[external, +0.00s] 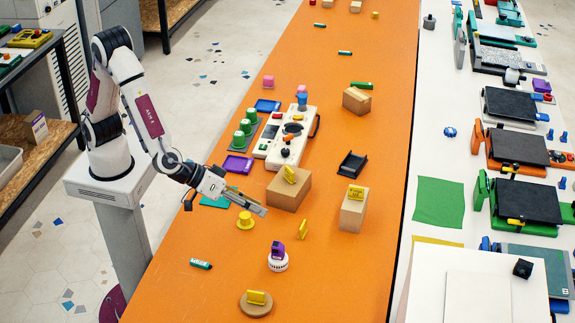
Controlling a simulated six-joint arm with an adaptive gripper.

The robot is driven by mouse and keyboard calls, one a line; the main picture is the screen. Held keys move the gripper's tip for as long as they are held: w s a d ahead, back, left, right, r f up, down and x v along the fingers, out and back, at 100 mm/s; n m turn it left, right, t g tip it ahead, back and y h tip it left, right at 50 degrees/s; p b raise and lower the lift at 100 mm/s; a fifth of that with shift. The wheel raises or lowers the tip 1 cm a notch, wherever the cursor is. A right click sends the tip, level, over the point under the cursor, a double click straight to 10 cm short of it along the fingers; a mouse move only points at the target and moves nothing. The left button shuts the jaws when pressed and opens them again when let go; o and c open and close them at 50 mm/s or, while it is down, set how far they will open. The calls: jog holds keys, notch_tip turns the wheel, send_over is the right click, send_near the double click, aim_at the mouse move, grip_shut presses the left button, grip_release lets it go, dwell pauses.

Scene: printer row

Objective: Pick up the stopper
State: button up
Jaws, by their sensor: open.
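A small yellow piece with a wide rim and a narrower top, seemingly the stopper (245,222), sits upright on the orange table (330,270). My gripper (262,208) reaches in from the left, tilted down to the right. Its open fingers show just above and to the right of the yellow piece in the picture, and nothing shows between them. I cannot tell how high the fingers are above the table.
A cardboard box (288,190) with a yellow block on it stands just behind my gripper. A teal flat piece (214,201) lies beneath my wrist. A yellow block (303,229), a white round piece (278,263) and a green marker (201,264) stand or lie nearby.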

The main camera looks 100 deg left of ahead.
jog(key=s+a+f+n+g+y, duration=0.15)
jog(key=s+f+y, duration=0.25)
jog(key=f, duration=0.4)
jog(key=g+y, duration=0.2)
jog(key=y, duration=0.2)
send_near(242, 217)
jog(key=shift+w+a+f+n+t, duration=0.25)
jog(key=shift+w+a+f+n, duration=0.1)
jog(key=shift+w+a+f, duration=0.75)
jog(key=shift+s+a+y, duration=0.15)
jog(key=shift+s+y, duration=0.2)
jog(key=shift+y, duration=0.05)
jog(key=shift+x, duration=1.3)
jog(key=shift+w, duration=0.1)
jog(key=shift+x, duration=2.6)
